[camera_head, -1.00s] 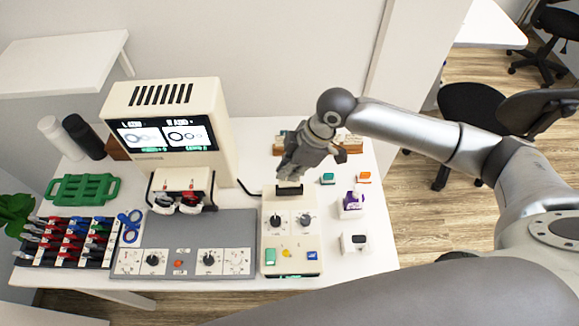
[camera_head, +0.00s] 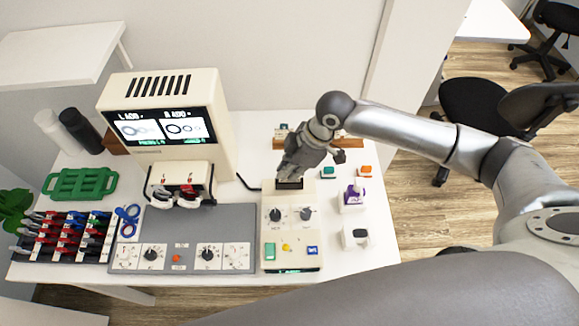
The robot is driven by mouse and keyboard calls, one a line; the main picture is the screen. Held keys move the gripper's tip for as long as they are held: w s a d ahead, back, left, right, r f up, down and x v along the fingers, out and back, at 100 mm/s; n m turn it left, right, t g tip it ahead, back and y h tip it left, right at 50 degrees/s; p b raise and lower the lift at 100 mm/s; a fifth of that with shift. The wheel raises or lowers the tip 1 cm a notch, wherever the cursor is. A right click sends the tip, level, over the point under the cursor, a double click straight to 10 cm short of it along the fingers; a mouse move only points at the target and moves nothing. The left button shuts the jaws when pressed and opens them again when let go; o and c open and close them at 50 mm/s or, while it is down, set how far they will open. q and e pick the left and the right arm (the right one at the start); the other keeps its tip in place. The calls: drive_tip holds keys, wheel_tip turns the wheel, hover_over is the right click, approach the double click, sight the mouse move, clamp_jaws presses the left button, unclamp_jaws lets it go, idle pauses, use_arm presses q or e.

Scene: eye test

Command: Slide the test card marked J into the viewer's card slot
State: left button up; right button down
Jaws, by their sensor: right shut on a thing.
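My right gripper (camera_head: 289,174) comes in from the right, fingers pointing down, just above the dark slot (camera_head: 289,185) at the back of the cream control box (camera_head: 291,248). It is shut on what I take to be the test card, but its fingers hide the card. I cannot read a J or tell whether the card's edge is inside the slot. The box has two dark knobs and green, yellow and blue buttons. The cream viewer with a lit screen (camera_head: 163,129) stands to its left. My left gripper is not in view.
A grey panel with dials (camera_head: 183,221) lies left of the box. Purple (camera_head: 351,197), teal (camera_head: 327,172) and orange (camera_head: 364,171) items stand to its right. A wooden rack (camera_head: 347,143) is behind the gripper. Dark trays of coloured pieces (camera_head: 66,240) sit at the left.

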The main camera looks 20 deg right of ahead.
drive_tip(key=shift+f, duration=0.4)
drive_tip(key=c, duration=1.5)
unclamp_jaws()
drive_tip(key=v, duration=1.2)
drive_tip(key=shift+s, duration=0.1)
